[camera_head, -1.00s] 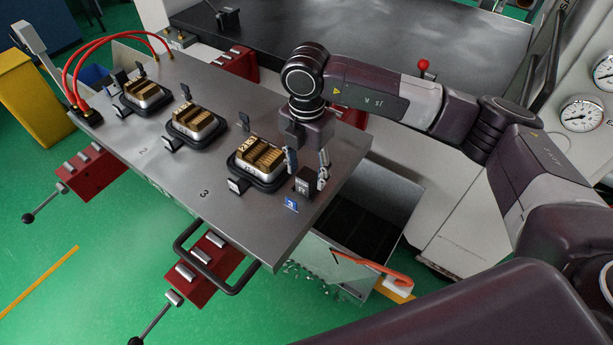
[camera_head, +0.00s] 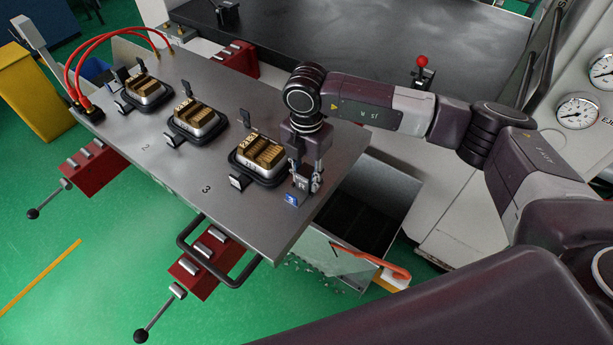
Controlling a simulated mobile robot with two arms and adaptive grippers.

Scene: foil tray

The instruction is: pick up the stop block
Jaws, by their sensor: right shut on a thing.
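My left gripper is not in view.
Two more foil trays (camera_head: 197,122) (camera_head: 145,91) sit in black holders along the plate. Red clamps with levers (camera_head: 205,262) stick out from the front edge. A bin (camera_head: 375,212) and an orange-handled tool (camera_head: 372,259) are at right.

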